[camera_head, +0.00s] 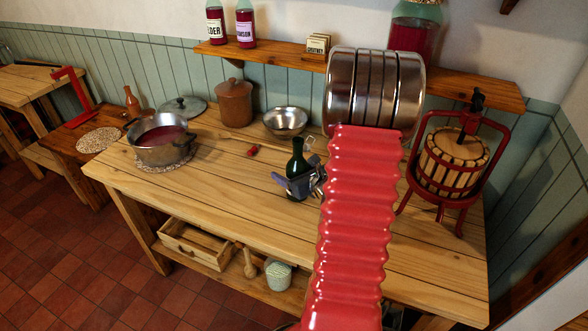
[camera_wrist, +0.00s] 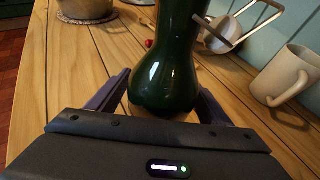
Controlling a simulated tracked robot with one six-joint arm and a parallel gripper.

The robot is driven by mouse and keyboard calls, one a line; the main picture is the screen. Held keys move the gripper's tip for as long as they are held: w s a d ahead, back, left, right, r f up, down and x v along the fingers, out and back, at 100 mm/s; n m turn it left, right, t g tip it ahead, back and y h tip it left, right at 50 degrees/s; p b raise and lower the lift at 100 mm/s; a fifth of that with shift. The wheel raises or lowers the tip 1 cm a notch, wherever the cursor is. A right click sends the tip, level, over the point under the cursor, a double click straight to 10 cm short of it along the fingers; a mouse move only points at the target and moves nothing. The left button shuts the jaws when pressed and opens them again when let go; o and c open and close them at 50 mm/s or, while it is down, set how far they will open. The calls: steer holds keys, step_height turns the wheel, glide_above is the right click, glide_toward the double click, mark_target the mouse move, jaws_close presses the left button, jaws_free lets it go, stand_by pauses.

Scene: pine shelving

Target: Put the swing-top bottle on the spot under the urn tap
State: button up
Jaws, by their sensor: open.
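A dark green bottle (camera_head: 297,165) stands upright on the pine bench, and its lower body fills the middle of the wrist view (camera_wrist: 165,75). Its top is cut off in the wrist view and too small to make out in the head view. My gripper (camera_head: 308,186) is open low around the bottle, with one finger on each side in the wrist view (camera_wrist: 163,92). I cannot tell whether the fingers touch it. A large glass vessel with red contents (camera_head: 408,37) stands on the wall shelf, partly behind my arm. No tap or marked spot shows.
A pot of red liquid (camera_head: 161,143), brown crock (camera_head: 235,103) and metal bowl (camera_head: 285,121) stand left of the bottle. A wire-handled metal item (camera_wrist: 238,30) and white mug (camera_wrist: 290,75) are close on its right. A fruit press (camera_head: 450,165) stands at right. The bench front is clear.

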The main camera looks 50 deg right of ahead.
mark_target(298, 170)
steer(key=shift+r, duration=0.1)
steer(key=shift+s+a+r, duration=0.1)
steer(key=shift+s+r, duration=0.15)
steer(key=shift+s, duration=0.3)
steer(key=v, duration=1.1)
steer(key=shift+f, duration=0.1)
steer(key=shift+a, duration=0.1)
